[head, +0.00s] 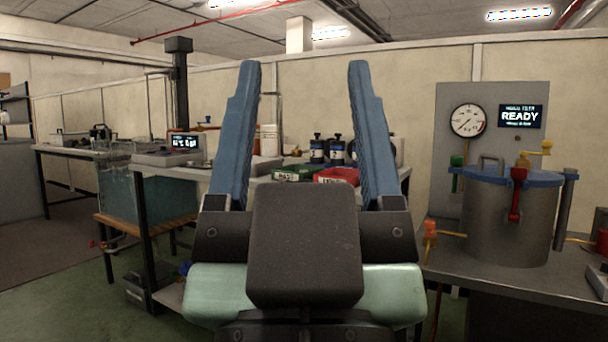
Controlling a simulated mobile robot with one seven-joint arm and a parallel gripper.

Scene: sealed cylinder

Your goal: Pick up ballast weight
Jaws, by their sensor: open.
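My gripper (304,72) fills the middle of the head view, its two blue fingers pointing up and spread wide apart. The space between the fingers is empty. I cannot pick out a ballast weight in this view; my gripper hides part of the bench behind it. A metal cylinder (508,222) with a blue lid stands upright on the right-hand table. A red clamp (516,195) and a yellow valve handle (535,152) show at its lid.
The middle bench (150,161) holds a green bin (297,173), a red bin (338,176) and dark bottles (317,150). A gauge (468,120) and a READY display (521,116) are on a panel behind the cylinder. A water tank (160,197) stands left. Green floor shows at lower left.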

